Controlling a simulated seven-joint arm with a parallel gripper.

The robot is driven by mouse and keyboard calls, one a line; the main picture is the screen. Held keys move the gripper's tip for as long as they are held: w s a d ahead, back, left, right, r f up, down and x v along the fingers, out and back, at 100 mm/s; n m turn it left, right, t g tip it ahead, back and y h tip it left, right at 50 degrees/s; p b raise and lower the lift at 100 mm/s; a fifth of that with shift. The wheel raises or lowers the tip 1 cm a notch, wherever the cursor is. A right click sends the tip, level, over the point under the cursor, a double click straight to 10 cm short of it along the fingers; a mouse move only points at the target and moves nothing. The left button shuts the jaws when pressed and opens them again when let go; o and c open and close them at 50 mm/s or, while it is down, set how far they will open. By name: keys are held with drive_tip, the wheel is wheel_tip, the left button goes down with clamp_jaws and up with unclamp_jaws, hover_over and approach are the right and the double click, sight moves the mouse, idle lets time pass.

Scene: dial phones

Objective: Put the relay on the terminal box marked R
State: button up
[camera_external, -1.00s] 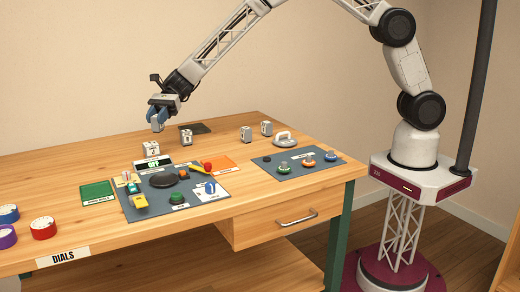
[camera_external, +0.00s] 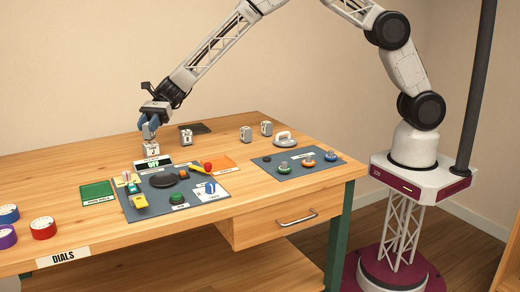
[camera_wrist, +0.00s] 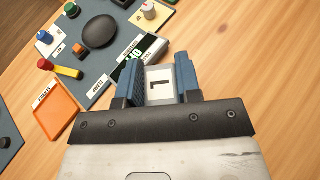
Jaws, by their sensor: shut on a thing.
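My gripper (camera_external: 149,139) is low over the back left of the table, with its blue fingers at the top of a small white block (camera_external: 151,150). In the wrist view the fingers (camera_wrist: 160,82) are shut on a pale block (camera_wrist: 160,72) whose white label bears a dark mark like a 1. I cannot tell whether this held block is the relay or part of the white block. Small grey boxes stand farther right, one near the dark pad (camera_external: 186,137) and two near the back edge (camera_external: 246,134) (camera_external: 266,128). Their letters are too small to read.
A blue-grey panel (camera_external: 213,207) with a black dome, buttons and a green display (camera_external: 153,163) lies just in front. Green (camera_external: 97,191) and orange (camera_wrist: 50,108) trays flank it. A second panel (camera_external: 268,163) lies right, with a grey handled object (camera_external: 285,140) behind it.

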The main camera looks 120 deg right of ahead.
drive_tip(key=shift+f, duration=0.65)
drive_tip(key=shift+f, duration=0.15)
drive_tip(key=o, duration=1)
drive_tip(key=shift+c, duration=0.2)
drive_tip(key=shift+d+r, duration=0.1)
drive_tip(key=shift+r, duration=0.1)
drive_tip(key=v, duration=1.1)
drive_tip(key=shift+s+d, duration=0.2)
drive_tip(key=shift+s, duration=0.1)
drive_tip(key=shift+r, duration=0.15)
